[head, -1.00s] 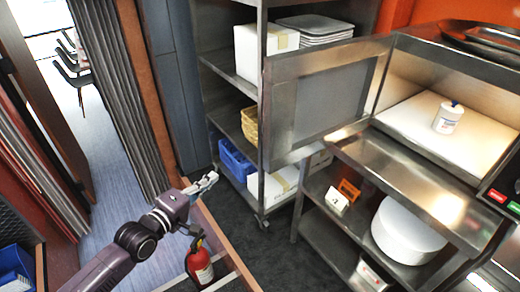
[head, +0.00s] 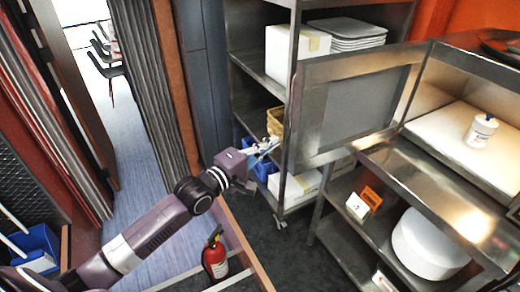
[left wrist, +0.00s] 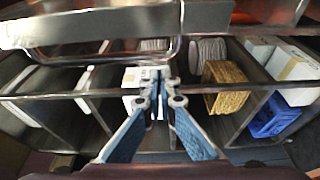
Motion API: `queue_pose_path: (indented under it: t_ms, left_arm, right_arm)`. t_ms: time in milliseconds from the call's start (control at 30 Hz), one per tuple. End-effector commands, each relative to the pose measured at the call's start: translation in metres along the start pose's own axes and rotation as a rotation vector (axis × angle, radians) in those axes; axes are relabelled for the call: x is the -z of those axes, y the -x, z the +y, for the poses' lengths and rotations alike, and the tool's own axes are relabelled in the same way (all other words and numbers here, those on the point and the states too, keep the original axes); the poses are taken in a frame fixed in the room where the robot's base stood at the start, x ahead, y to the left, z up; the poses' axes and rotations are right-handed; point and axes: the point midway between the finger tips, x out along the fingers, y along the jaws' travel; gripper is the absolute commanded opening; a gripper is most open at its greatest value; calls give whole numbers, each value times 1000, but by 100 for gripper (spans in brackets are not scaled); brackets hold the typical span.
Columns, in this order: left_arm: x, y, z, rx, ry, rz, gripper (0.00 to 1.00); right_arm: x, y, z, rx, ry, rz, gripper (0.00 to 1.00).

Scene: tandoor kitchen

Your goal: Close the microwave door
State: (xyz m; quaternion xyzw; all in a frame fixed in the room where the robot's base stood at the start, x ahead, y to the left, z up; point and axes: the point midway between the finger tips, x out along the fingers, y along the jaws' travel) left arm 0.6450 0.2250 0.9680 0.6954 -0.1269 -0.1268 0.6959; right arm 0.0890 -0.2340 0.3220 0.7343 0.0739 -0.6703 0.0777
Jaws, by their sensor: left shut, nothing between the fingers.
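The microwave door (head: 352,104) stands wide open, swung out to the left of the microwave's lit cavity (head: 450,125). In the left wrist view the gripper (left wrist: 157,78) points toward shelving, and a metal edge (left wrist: 130,25), probably the door, crosses the top. My right gripper is in neither view.
A metal shelf rack behind the door holds a white box (head: 297,54), stacked white trays (head: 346,34), a wicker basket (head: 275,121) and a blue crate (head: 262,170). A fire extinguisher (head: 215,257) stands below my left arm. A shelf below the microwave holds a white round container (head: 428,243).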

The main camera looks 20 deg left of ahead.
Motion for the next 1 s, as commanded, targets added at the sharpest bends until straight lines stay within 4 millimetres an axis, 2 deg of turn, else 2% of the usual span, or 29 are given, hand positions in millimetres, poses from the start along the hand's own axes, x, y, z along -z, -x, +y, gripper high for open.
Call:
queue_pose_path:
  t_ms: [67,200,400,1000]
  left_arm:
    - [0,-13,2,-2,0,0,0]
    - [-23,-3,2,0,4,-1,0]
    - [-37,2,1,0,1,-1,0]
    - [-44,0,0,-1,2,5,0]
  right_arm:
    - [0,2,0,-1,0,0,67]
    - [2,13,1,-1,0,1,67]
    - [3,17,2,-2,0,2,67]
    - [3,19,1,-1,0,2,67]
